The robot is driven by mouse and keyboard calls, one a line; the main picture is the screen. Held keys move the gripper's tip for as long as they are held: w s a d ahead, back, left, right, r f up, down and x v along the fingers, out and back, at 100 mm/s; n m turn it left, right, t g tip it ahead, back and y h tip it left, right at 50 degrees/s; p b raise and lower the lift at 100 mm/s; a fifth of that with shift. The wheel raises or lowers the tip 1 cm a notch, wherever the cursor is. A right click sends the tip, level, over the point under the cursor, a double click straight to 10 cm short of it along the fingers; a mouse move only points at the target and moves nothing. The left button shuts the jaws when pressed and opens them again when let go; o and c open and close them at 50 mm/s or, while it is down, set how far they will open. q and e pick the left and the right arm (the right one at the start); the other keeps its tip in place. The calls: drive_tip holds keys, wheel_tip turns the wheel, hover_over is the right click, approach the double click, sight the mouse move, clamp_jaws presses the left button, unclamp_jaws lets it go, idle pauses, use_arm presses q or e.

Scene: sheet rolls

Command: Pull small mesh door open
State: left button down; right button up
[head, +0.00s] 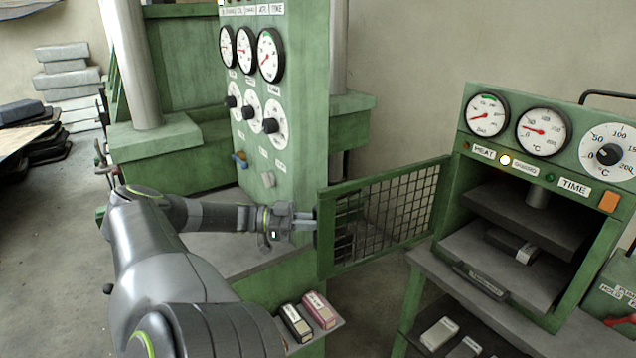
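The small mesh door (428,194) has a green frame with a wire grid. It joins the left side of the green press (454,190) on the right and stands swung out to the left, leaving the press opening uncovered. My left gripper (307,228) is at the door's free left edge, its fingertips close to or touching the frame. A dark part shows beside the fingertips, but whether the fingers are closed on it is too small to tell. My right gripper is out of view.
A tall green gauge panel (262,110) stands behind my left arm. A shelf below the gripper holds a pink box (319,309) and a black-and-white box (295,322). The open press contains a dark block (513,244) and a dark-handled tray (480,281).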

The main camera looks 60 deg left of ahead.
use_arm(q)
drive_tip(key=shift+w+a+f+m+g+h+b, duration=0.1)
drive_tip(key=shift+a+m+g+h+b, duration=0.2)
drive_tip(key=shift+a+b, duration=0.45)
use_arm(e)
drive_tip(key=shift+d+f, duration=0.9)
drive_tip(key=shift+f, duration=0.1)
use_arm(q)
drive_tip(key=shift+a, duration=0.1)
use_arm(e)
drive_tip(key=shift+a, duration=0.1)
use_arm(q)
drive_tip(key=c, duration=1.5)
unclamp_jaws()
drive_tip(key=shift+w, duration=0.1)
drive_tip(key=shift+c, duration=0.2)
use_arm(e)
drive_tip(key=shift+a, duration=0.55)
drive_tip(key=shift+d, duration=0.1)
